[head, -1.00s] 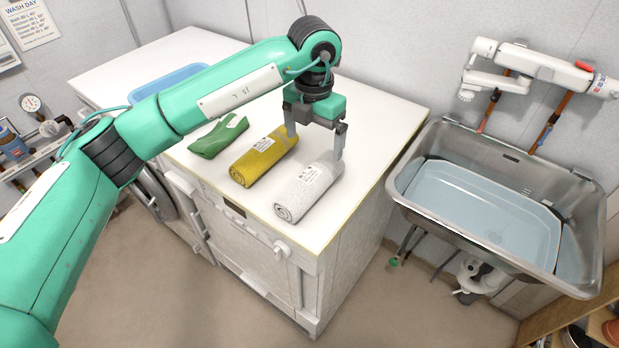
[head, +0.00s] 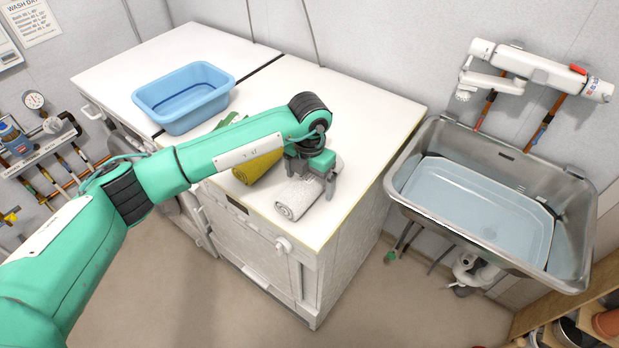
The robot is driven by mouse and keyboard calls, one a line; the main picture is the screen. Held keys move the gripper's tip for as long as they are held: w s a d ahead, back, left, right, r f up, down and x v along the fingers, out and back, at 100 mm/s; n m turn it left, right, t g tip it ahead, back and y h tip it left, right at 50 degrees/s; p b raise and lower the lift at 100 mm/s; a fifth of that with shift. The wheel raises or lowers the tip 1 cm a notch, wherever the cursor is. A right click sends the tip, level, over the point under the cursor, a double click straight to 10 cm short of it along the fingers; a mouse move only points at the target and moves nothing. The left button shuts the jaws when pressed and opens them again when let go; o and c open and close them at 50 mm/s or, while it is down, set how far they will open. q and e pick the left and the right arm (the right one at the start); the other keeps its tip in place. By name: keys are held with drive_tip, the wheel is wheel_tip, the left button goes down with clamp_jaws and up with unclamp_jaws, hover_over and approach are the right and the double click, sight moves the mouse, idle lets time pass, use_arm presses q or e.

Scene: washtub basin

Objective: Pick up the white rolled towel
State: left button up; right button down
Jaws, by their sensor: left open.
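The white rolled towel (head: 296,200) lies on the white counter, near its front edge, in the head view. Its far part is hidden by my left gripper (head: 310,184). My left gripper points down with its fingers apart, one on each side of the towel's far part. I cannot tell whether the fingers touch it. The yellow rolled towel (head: 257,168) lies to the left of the white one, partly behind my arm. My right gripper is not in view.
A green cloth (head: 229,120) shows partly behind my left arm. A blue basin (head: 185,95) stands on the counter at the back left. The white counter top (head: 370,115) is clear at the back right. A metal sink (head: 440,135) holding a pale blue tub (head: 480,205) is at the right.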

use_arm(q)
drive_tip(key=shift+f, duration=0.3)
drive_tip(key=c, duration=1.1)
drive_tip(key=shift+r, duration=0.1)
drive_tip(key=shift+c, duration=0.2)
